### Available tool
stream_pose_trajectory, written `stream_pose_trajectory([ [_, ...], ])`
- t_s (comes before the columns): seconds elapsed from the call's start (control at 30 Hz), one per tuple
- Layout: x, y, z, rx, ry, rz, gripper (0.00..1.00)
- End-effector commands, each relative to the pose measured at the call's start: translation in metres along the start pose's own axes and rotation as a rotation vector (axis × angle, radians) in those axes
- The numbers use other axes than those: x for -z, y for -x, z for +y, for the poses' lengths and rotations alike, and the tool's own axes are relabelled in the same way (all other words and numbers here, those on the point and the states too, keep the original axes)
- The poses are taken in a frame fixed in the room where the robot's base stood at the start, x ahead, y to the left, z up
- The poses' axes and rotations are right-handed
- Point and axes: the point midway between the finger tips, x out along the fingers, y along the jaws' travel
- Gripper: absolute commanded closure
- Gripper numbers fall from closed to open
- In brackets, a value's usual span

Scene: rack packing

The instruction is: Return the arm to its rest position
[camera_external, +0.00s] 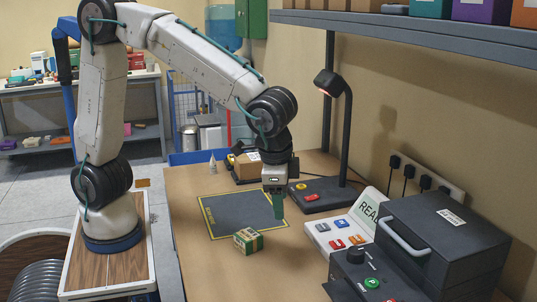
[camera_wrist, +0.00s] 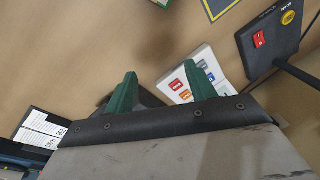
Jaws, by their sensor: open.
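My arm reaches from its base on the left over the wooden table. My gripper (camera_external: 278,205) points down above the right part of the dark mat (camera_external: 232,208) with the yellow border. In the wrist view my gripper (camera_wrist: 162,92) shows two green fingers spread apart with nothing between them. A green and cream box (camera_external: 248,240) stands on the table at the mat's front edge, apart from the gripper. A small part of the box (camera_wrist: 160,2) shows at the top edge of the wrist view.
A black lamp (camera_external: 346,130) stands right of my gripper. A white button panel (camera_external: 338,235) and a dark grey machine (camera_external: 440,240) fill the right side. A cardboard box (camera_external: 247,167) sits behind the mat. A shelf (camera_external: 420,32) hangs at upper right. The table's front left is clear.

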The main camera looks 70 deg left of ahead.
Motion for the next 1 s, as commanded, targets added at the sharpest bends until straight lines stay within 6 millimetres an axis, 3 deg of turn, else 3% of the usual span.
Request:
stream_pose_trajectory([
  [0.1, -0.054, 0.012, -0.051, -0.023, 0.016, -0.053, 0.45],
  [0.3, -0.158, 0.024, -0.117, -0.086, 0.074, -0.117, 0.45],
  [0.5, -0.252, 0.026, -0.149, -0.144, 0.19, -0.118, 0.45],
  [0.6, -0.288, 0.024, -0.157, -0.158, 0.273, -0.094, 0.45],
  [0.77, -0.318, 0.027, -0.168, -0.149, 0.394, -0.033, 0.45],
  [1.0, -0.324, 0.034, -0.179, -0.133, 0.461, 0.006, 0.45],
])
